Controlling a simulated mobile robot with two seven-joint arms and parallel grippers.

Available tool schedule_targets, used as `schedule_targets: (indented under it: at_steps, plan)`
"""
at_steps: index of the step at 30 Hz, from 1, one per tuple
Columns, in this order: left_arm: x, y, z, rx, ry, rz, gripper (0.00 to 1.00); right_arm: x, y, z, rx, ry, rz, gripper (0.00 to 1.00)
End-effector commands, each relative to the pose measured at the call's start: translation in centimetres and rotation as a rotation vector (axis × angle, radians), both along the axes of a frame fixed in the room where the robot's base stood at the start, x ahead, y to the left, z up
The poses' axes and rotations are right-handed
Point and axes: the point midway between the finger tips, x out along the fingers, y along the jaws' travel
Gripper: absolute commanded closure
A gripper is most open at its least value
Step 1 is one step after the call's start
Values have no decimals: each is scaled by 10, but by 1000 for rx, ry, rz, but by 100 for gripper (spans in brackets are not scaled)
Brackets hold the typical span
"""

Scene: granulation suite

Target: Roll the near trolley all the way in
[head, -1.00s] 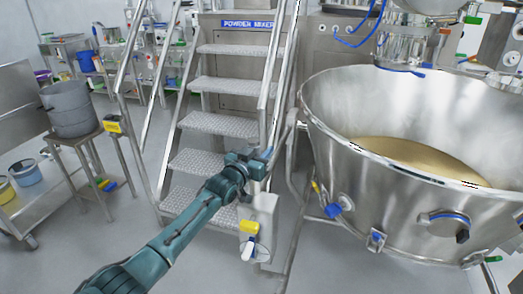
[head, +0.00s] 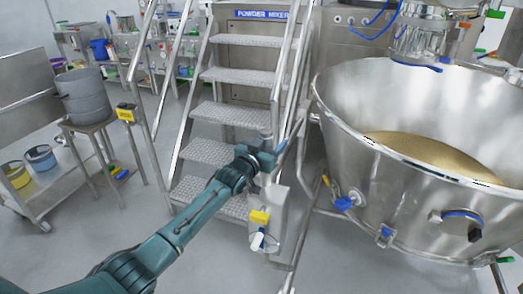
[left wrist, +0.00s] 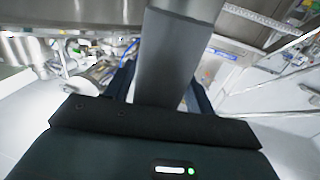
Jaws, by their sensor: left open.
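A large round steel bowl (head: 400,200) with tan powder in it stands at the right on a tubular frame (head: 330,212), possibly the near trolley. My left gripper (head: 272,150) is open, at the left of the bowl, by the upright steel bars between bowl and steps. In the left wrist view a grey bar (left wrist: 168,60) crosses the space in front of my gripper; I cannot tell whether the fingers touch it. A steel cart (head: 50,188) with a blue and a yellow pail on it stands at far left. My right gripper is out of view.
Steel steps (head: 233,114) with handrails rise to the powder mixer behind my left gripper. A small stand (head: 92,128) holds a grey bucket (head: 82,97). A grey box (head: 265,222) with a yellow part is below my gripper. Floor at front left is clear.

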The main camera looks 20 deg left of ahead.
Motion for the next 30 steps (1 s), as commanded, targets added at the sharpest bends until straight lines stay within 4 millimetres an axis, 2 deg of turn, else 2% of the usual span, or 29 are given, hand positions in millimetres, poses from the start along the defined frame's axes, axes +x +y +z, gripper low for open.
schedule_targets:
  at_steps: [5,15,19,24,30]
  plan:
    - [-20,6,0,1,1,0,45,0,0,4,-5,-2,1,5]
    - [-86,26,-2,2,4,2,45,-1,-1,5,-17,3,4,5]
    - [-107,32,-2,3,4,3,45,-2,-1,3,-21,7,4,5]
    - [-122,37,-1,3,3,4,45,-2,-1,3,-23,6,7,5]
    - [-125,37,-1,3,2,4,45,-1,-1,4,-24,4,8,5]
